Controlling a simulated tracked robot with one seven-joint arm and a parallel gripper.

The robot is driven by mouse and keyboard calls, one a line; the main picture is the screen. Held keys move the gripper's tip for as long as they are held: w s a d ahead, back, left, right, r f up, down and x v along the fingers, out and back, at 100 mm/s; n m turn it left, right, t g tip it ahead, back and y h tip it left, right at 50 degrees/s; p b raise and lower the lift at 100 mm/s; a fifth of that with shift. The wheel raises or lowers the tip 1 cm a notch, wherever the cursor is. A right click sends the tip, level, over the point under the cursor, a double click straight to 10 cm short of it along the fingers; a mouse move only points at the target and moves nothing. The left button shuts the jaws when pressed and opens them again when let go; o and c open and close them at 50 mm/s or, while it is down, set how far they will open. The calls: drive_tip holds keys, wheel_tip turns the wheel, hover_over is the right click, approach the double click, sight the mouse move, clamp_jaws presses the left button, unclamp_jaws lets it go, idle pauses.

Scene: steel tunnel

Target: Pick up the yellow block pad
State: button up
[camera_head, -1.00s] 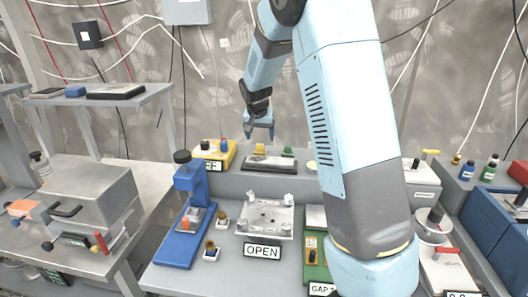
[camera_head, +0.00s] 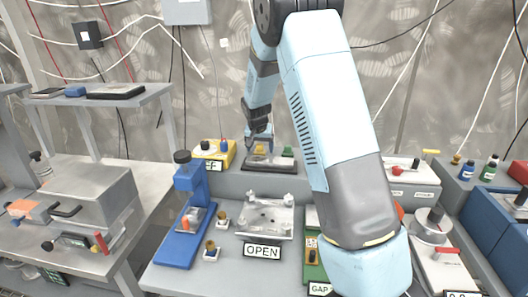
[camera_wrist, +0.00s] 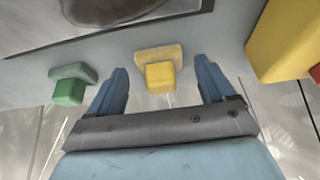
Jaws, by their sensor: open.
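The yellow block pad (camera_head: 260,149) is at the back of the bench, on or beside a dark flat plate (camera_head: 272,163). In the wrist view the pad (camera_wrist: 160,75) shows as a small yellow block with a wider, paler part. My gripper (camera_head: 258,141) is open and points down close over the pad. In the wrist view its two blue fingers stand on either side of the pad, with gaps visible on both sides. I cannot tell whether the fingertips are at the pad's height. Part of the pad is hidden by the gripper in the head view.
A similar green block (camera_wrist: 70,86) sits close to one finger. A yellow box (camera_head: 214,153) stands to the left in the head view. A blue press (camera_head: 187,215) and a grey fixture (camera_head: 266,219) with an OPEN sign (camera_head: 262,251) are in front.

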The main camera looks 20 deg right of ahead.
sight(260, 144)
drive_tip(key=c, duration=1.1)
drive_tip(key=shift+r, duration=0.1)
drive_tip(key=shift+r, duration=0.3)
wheel_tip(260, 144, up, 2)
drive_tip(key=shift+w+r, duration=0.1)
drive_tip(key=shift+r, duration=0.1)
drive_tip(key=s+r, duration=0.3)
drive_tip(key=s, duration=0.1)
drive_tip(key=s+r, duration=0.3)
drive_tip(key=s, duration=0.2)
drive_tip(key=s+a+r, duration=0.1)
drive_tip(key=s+r, duration=0.2)
drive_tip(key=s, duration=0.2)
drive_tip(key=shift+a+r, duration=0.1)
drive_tip(key=shift+r, duration=0.3)
